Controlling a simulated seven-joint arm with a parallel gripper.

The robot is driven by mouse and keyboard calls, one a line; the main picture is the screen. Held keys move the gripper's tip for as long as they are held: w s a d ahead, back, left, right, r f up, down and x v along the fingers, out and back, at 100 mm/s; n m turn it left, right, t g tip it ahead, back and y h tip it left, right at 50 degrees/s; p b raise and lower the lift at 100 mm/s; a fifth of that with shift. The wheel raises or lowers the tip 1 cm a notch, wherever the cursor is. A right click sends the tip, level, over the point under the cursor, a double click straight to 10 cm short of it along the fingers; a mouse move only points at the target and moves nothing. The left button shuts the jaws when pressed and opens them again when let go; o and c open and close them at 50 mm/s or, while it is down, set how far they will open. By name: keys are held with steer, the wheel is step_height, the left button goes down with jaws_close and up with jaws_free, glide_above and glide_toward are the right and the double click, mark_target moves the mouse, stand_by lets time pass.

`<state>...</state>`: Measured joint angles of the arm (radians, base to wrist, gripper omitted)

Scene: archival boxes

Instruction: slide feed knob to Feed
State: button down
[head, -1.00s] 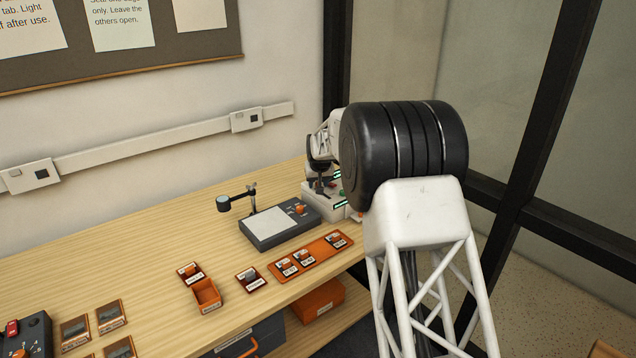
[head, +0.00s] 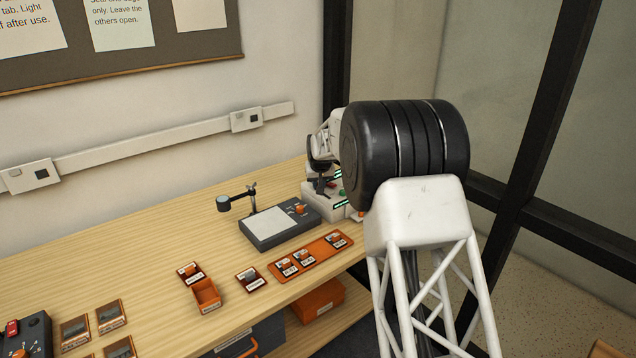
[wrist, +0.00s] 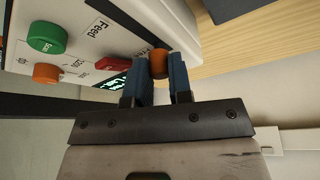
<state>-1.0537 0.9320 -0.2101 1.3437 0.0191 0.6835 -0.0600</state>
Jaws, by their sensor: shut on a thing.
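The feed knob (wrist: 158,62) is a small orange cylinder near the edge of the white machine (wrist: 75,22) in the wrist view. My gripper (wrist: 160,70) is shut on it, with a blue finger on each side. The word "Feed" is printed on the machine's face, up and to the left of the knob. In the head view the white machine (head: 325,203) stands at the far right of the bench, and my gripper (head: 318,190) is over it. My arm hides part of the machine there, and the knob cannot be made out.
The machine also carries a green button (wrist: 47,37), a red control (wrist: 109,63) and another orange knob (wrist: 46,73). A grey light box (head: 270,225) with a magnifier stands left of it. An orange tray (head: 312,257) of slides lies in front.

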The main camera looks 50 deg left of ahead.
steer(key=shift+d, duration=2.8)
steer(key=c, duration=1)
jaws_free()
steer(key=shift+r, duration=0.15)
steer(key=v, duration=0.7)
steer(key=shift+d+r, duration=0.15)
steer(key=shift+r, duration=0.05)
